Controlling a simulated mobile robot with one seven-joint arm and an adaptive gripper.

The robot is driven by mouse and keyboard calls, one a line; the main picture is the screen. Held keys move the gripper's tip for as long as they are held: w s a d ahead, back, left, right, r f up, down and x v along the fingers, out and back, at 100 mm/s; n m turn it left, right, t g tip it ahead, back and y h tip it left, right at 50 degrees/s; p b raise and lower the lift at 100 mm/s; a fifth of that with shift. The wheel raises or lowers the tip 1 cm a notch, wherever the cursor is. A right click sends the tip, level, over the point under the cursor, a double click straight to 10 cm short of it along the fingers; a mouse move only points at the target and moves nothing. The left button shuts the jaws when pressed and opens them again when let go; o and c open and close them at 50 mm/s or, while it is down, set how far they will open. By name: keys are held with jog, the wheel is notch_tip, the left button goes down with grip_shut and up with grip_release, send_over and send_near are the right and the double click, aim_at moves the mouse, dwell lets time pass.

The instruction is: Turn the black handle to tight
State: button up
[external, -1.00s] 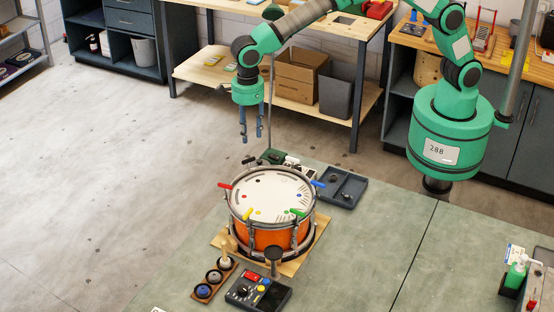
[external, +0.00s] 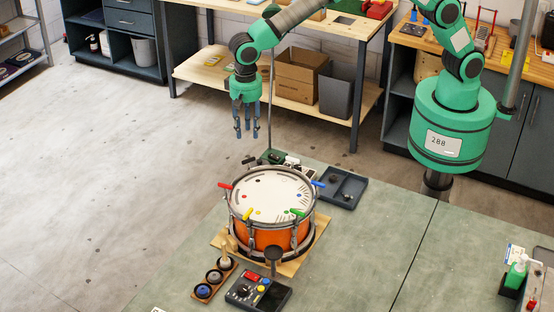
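The drum (external: 270,237) has an orange shell and a pale head, and stands on a wooden board on the green bench. Red (external: 225,186), blue (external: 318,184), yellow (external: 248,213) and green (external: 297,212) handles sit around its rim. A small dark part (external: 249,161) at the drum's far rim looks like the black handle; its angle is too small to read. My gripper (external: 246,134) points down above and behind that far rim, apart from the drum. Its fingers are spread with nothing between them.
A dark tray (external: 343,187) lies right of the drum. A wooden holder with round pieces (external: 207,290) and a black control box (external: 257,293) with a red switch stand in front.

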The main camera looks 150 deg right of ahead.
aim_at(248, 159)
jog(key=n+p, duration=0.1)
jog(key=n, duration=0.5)
jog(key=n+p, duration=0.1)
jog(key=n, duration=0.5)
jog(key=n+p, duration=0.2)
jog(key=n, duration=0.4)
jog(key=shift+s+d+r, duration=0.1)
jog(key=shift+d+r, duration=0.1)
jog(key=shift+r, duration=0.1)
jog(key=shift+f, duration=0.15)
notch_tip(248, 159, down, 14)
jog(key=shift+r+p, duration=0.2)
jog(key=shift+p, duration=0.7)
grip_shut()
